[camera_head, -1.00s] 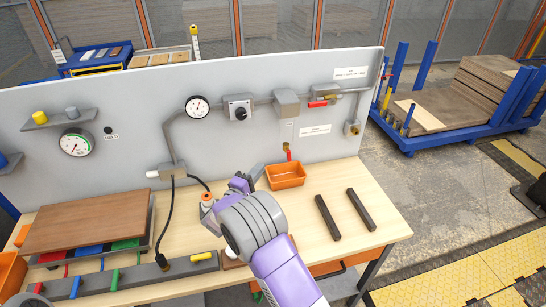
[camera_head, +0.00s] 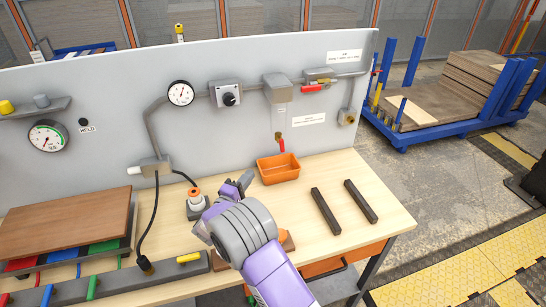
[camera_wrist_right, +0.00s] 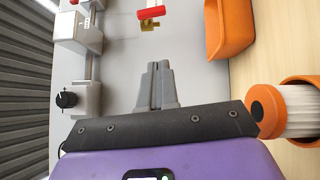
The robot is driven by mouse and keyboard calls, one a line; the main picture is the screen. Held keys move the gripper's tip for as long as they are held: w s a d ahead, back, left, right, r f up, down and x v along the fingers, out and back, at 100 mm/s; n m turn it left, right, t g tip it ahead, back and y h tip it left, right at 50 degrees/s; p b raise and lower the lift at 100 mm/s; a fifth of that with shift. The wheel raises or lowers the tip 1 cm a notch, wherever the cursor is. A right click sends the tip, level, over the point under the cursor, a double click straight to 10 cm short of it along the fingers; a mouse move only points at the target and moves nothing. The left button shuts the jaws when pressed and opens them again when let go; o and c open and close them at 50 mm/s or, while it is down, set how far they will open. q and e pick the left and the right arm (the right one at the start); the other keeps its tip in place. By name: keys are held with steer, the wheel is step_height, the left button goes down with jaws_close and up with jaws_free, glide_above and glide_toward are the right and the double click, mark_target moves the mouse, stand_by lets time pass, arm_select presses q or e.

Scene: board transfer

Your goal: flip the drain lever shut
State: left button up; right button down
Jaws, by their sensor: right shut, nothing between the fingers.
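The drain lever is a red handle (camera_head: 281,144) on a small brass valve on the grey panel, above the orange bin (camera_head: 278,168). In the head view it hangs downward. My right gripper (camera_head: 245,181) is shut and empty, in front of the panel and left of the bin. Its closed fingertips (camera_wrist_right: 156,68) point toward the panel and are apart from the lever. My left gripper is not in view.
A second red lever (camera_head: 313,88) sits on the upper pipe. An orange-topped fitting (camera_head: 196,200) stands close to the left of my right gripper. Two dark bars (camera_head: 325,211) lie on the table at right. A brown board (camera_head: 65,224) rests on the left stack.

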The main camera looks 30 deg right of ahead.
mark_target(282, 146)
steer(key=s+d+x, duration=0.1)
steer(key=s+x, duration=0.1)
steer(key=x, duration=1)
steer(key=shift+d+r+b, duration=0.15)
steer(key=shift+d+b, duration=0.2)
steer(key=shift+d, duration=0.2)
steer(key=shift+d+n+b, duration=0.1)
steer(key=shift+n+b, duration=0.2)
steer(key=shift+b, duration=0.35)
steer(key=shift+h, duration=0.3)
